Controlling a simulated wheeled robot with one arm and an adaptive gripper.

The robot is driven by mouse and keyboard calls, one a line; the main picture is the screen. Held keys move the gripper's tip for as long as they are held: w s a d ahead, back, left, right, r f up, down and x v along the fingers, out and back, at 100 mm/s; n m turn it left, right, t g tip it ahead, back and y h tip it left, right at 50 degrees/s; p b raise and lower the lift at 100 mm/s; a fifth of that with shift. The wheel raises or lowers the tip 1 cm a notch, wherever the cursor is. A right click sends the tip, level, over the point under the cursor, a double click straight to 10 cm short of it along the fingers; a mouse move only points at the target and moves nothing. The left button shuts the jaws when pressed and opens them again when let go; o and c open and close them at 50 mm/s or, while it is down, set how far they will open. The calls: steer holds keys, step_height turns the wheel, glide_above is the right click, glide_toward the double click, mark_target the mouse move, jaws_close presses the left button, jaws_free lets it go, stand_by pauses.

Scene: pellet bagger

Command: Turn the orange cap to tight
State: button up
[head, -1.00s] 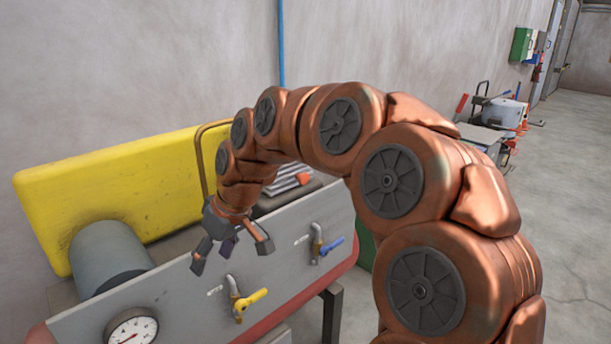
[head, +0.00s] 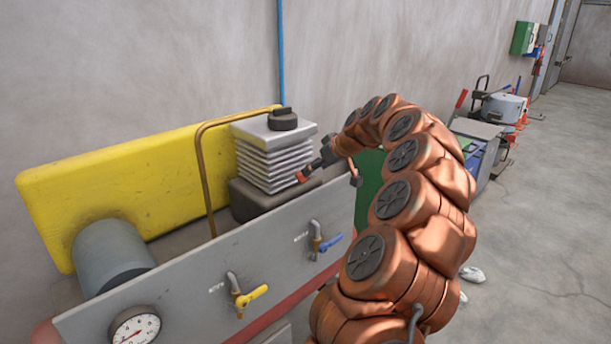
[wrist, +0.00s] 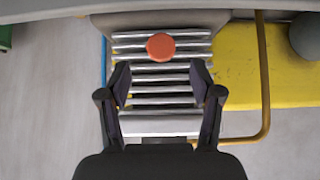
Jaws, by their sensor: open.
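The round orange cap (wrist: 160,47) shows in the wrist view against a stack of pale metal fins, above and between my fingertips. In the head view the orange cap (head: 302,177) is small, at the lower right of the fin stack, partly hidden by my gripper. My gripper (head: 330,172) is at the right side of the stack, with its fingers spread. In the wrist view my gripper (wrist: 160,72) is open and empty, with the fins showing between its fingers. I cannot tell whether the fingers touch anything.
The finned stack (head: 270,161) has a dark knob (head: 283,120) on top. A brown pipe (head: 206,170) and a yellow panel (head: 110,190) stand left of it. The grey front panel (head: 200,270) carries yellow and blue valve handles. Open floor lies to the right.

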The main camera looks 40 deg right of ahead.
mark_target(301, 175)
steer(key=p+x, duration=0.1)
steer(key=x, duration=0.5)
steer(key=shift+w+f, duration=0.2)
steer(key=shift+w, duration=0.05)
steer(key=shift+a, duration=0.1)
steer(key=shift+c, duration=0.2)
steer(key=c, duration=1.1)
steer(key=shift+f+y, duration=0.1)
steer(key=shift+y, duration=0.2)
steer(key=m+y+p, duration=0.1)
steer(key=y, duration=0.1)
steer(key=m+y+p, duration=0.1)
steer(key=y, duration=0.1)
steer(key=m+y+p, duration=0.1)
steer(key=y, duration=0.1)
steer(key=shift+s+d+m+t, duration=0.1)
steer(key=shift+d+m+t, duration=0.25)
steer(key=shift+m+t, duration=0.05)
steer(key=shift+f+y+p, duration=0.1)
steer(key=shift+y+p, duration=0.2)
steer(key=shift+p, duration=0.1)
